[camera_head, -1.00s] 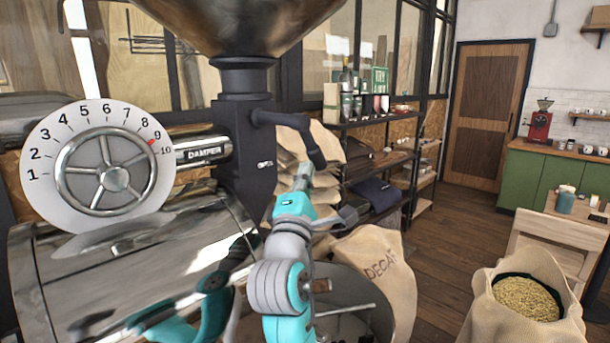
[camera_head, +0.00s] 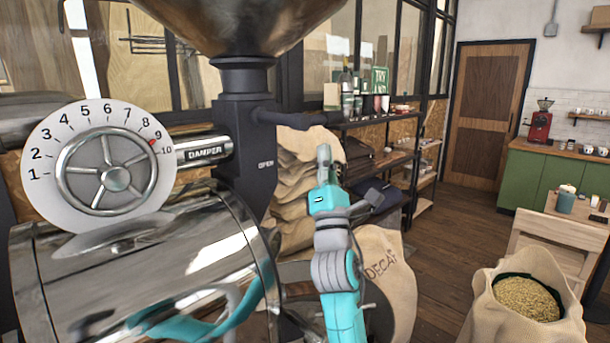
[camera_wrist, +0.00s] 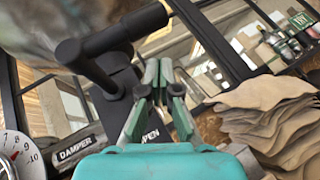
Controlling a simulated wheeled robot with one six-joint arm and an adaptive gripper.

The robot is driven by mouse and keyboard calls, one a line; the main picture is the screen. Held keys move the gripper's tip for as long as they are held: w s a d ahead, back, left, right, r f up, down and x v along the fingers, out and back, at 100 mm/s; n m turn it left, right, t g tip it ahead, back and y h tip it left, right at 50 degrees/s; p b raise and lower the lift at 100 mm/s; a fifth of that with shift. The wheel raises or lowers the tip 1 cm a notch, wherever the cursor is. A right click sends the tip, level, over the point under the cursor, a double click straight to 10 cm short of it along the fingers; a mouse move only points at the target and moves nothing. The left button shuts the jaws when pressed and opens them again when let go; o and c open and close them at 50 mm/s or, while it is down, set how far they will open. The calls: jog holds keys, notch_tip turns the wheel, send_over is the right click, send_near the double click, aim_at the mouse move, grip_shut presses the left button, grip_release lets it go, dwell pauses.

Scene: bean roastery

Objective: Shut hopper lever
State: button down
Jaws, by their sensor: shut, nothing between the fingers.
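The black hopper lever (camera_head: 300,121) sticks out about level to the right from the dark column under the metal hopper (camera_head: 235,20). In the wrist view the lever (camera_wrist: 125,32) shows at upper left as a bent arm with a thick handle. The word OPEN is readable on the column (camera_head: 247,180). My gripper (camera_head: 323,150) is just below the lever's outer end in the head view, with nothing in it. In the wrist view my gripper's fingers (camera_wrist: 165,72) are shut in front of the column. I cannot tell whether they touch the lever.
The damper dial (camera_head: 108,170) and the shiny roaster drum (camera_head: 140,265) are at left. Burlap sacks (camera_head: 295,190) and a shelf (camera_head: 385,125) stand behind my arm. A DECAF sack (camera_head: 390,270) is to its right. Open floor lies further right.

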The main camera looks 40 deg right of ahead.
jog(key=shift+d+r, duration=0.65)
jog(key=shift+r, duration=0.15)
jog(key=shift+d+r, duration=0.6)
jog(key=shift+r, duration=0.2)
jog(key=v, duration=1.1)
jog(key=shift+s+a+f, duration=0.15)
jog(key=shift+s+f, duration=0.05)
jog(key=shift+f, duration=0.1)
jog(key=shift+f, duration=0.1)
